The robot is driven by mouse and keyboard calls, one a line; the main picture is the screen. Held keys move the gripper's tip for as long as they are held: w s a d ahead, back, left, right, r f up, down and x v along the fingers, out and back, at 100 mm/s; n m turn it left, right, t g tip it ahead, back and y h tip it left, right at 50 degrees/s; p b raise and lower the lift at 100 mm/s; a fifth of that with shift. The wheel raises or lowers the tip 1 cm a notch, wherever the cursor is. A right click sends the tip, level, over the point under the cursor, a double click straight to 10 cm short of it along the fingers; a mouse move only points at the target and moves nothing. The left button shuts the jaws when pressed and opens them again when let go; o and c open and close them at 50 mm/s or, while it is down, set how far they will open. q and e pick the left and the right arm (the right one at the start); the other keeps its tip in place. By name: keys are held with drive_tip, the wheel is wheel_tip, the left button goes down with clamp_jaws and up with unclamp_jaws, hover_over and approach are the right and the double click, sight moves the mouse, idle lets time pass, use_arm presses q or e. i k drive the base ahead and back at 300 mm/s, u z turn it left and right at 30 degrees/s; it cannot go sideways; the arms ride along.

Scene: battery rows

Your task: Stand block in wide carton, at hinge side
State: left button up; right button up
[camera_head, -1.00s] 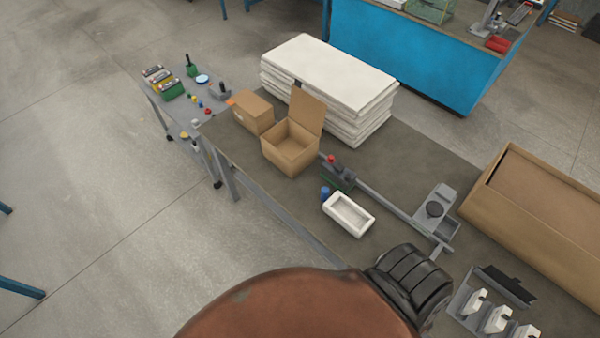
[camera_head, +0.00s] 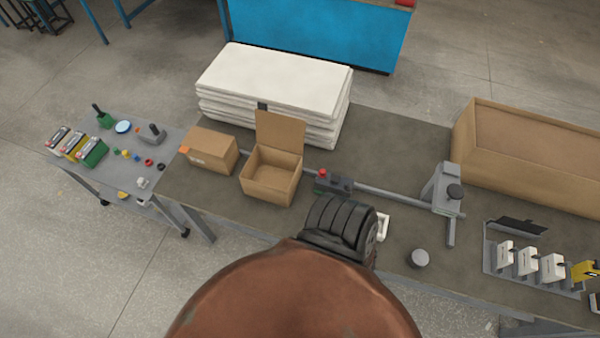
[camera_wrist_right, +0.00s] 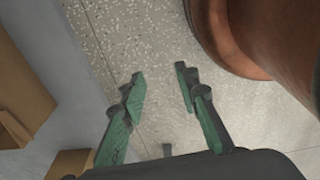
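An open carton (camera_head: 271,181) stands on the bench, its hinged lid (camera_head: 280,135) raised at the back. Its visible inside looks empty. Battery-like blocks with black, yellow and green bodies (camera_head: 77,147) stand in a row on the side table at left. White blocks (camera_head: 527,262) and a yellow one (camera_head: 585,270) sit in a rack at right. I cannot tell which block is meant. In the right wrist view my right gripper (camera_wrist_right: 158,78) is open, with green-faced fingers apart and nothing between them, over speckled floor. My left gripper is not in view.
A closed carton (camera_head: 208,150) stands left of the open one. White stacked sheets (camera_head: 275,85) lie behind. A rail fixture (camera_head: 440,190) and large brown box (camera_head: 465,150) are at right. My own copper and black arm part hides the bench front and most of a white tray (camera_head: 383,227).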

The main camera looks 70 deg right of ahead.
sight(278, 175)
drive_tip(key=i, duration=1.2)
drive_tip(key=z, duration=1.8)
